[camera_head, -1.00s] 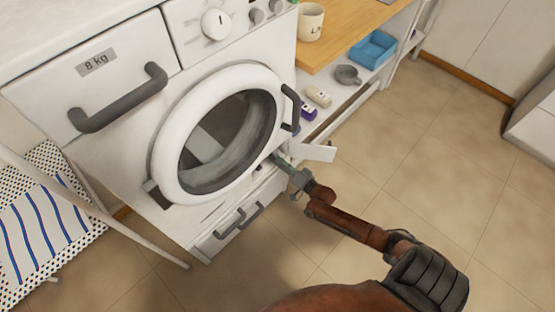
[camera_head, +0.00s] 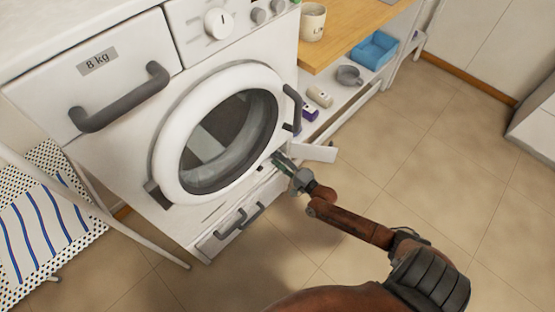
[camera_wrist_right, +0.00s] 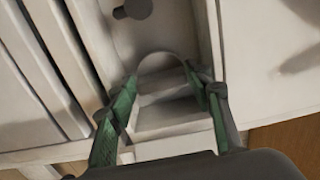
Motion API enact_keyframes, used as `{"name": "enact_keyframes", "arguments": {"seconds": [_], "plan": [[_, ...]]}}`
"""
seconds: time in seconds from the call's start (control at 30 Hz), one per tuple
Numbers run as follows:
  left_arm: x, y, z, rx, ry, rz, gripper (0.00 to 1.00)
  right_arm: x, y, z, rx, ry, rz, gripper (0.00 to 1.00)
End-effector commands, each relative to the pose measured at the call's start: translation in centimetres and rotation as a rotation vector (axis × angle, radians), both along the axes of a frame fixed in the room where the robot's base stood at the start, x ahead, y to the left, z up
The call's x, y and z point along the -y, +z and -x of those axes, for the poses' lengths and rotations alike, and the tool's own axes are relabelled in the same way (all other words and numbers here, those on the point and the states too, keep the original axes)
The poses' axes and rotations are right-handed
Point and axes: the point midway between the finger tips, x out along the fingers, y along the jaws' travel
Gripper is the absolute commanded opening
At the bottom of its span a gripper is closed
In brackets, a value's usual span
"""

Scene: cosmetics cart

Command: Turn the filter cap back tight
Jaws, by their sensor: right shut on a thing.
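The filter cap (camera_wrist_right: 165,88) is a pale part with a rounded top edge, set in a recess low on the front of the washing machine (camera_head: 180,215). My right gripper (camera_wrist_right: 160,92) has green-padded fingers on both sides of the cap and is shut on it. In the head view my right gripper (camera_head: 280,160) reaches into the opening below the round door, and the cap is hidden there. I cannot tell from these views how far the cap is turned. My left gripper is not in view.
The small filter flap (camera_head: 314,152) stands open just right of my gripper. A dark round knob (camera_wrist_right: 132,9) sits in the recess. The washer door (camera_head: 165,135) is above, and a drawer with dark handles (camera_head: 235,225) below.

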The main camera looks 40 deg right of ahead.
Motion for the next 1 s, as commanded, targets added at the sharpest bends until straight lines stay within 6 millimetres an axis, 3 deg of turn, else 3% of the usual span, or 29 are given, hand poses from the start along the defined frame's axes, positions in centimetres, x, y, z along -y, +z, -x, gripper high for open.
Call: {"name": "enact_keyframes", "arguments": {"seconds": [0.4,0.43,0.53,0.83,1.0], "plan": [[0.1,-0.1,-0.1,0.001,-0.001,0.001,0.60,0.1,-0.1,0.1,-0.004,-0.001,-0.008,0.22],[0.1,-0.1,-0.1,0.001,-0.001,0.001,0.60,0.1,-0.1,0.1,-0.004,-0.001,-0.007,0.47],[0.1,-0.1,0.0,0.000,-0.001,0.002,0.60,0.0,-0.1,0.1,-0.003,0.000,-0.007,0.54],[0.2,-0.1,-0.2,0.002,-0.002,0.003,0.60,0.0,-0.1,0.2,-0.002,0.000,-0.006,0.54],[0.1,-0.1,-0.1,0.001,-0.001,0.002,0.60,0.2,-0.2,2.1,-0.005,-0.001,-0.007,0.54]]}}
